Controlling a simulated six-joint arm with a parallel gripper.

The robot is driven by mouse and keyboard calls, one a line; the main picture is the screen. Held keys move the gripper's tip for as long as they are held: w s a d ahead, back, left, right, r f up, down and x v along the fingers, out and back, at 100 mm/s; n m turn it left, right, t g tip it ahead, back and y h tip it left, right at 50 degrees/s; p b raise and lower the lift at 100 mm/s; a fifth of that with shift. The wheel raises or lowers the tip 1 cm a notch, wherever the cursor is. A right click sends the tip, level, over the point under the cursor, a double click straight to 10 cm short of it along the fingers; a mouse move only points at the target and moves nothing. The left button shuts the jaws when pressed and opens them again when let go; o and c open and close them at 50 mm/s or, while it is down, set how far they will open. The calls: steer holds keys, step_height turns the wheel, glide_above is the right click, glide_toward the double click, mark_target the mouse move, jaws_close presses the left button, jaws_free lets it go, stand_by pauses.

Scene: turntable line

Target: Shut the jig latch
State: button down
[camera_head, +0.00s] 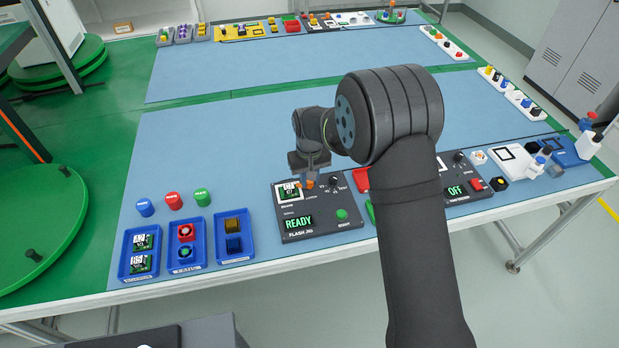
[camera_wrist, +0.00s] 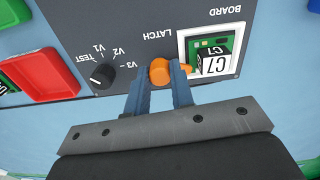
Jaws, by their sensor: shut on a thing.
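The flash jig (camera_head: 318,226) is a dark panel near the front edge of the blue table, its display reading READY. A green board marked C7 (camera_wrist: 213,62) sits in its white-framed pocket; it also shows in the head view (camera_head: 288,192). The orange latch (camera_wrist: 159,72) is beside the pocket, under the LATCH label. An orange part of it shows past my finger toward the board. My gripper (camera_wrist: 160,78) is shut on the latch's round knob, one blue finger on each side. Whether the latch overlaps the board's edge is partly hidden by the finger.
A dial (camera_wrist: 103,76) sits close beside the latch. Blue trays (camera_head: 183,243) with boards and blocks stand left of the jig. A second dark panel (camera_head: 462,180) reading OFF is to the right, partly behind my arm. The table middle is clear.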

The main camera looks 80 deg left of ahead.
steer(key=shift+n, duration=2.2)
steer(key=c, duration=1.3)
jaws_free()
steer(key=shift+o, duration=0.2)
step_height(320, 180, up, 17)
steer(key=shift+r, duration=0.2)
step_height(320, 180, down, 17)
steer(key=shift+f, duration=0.2)
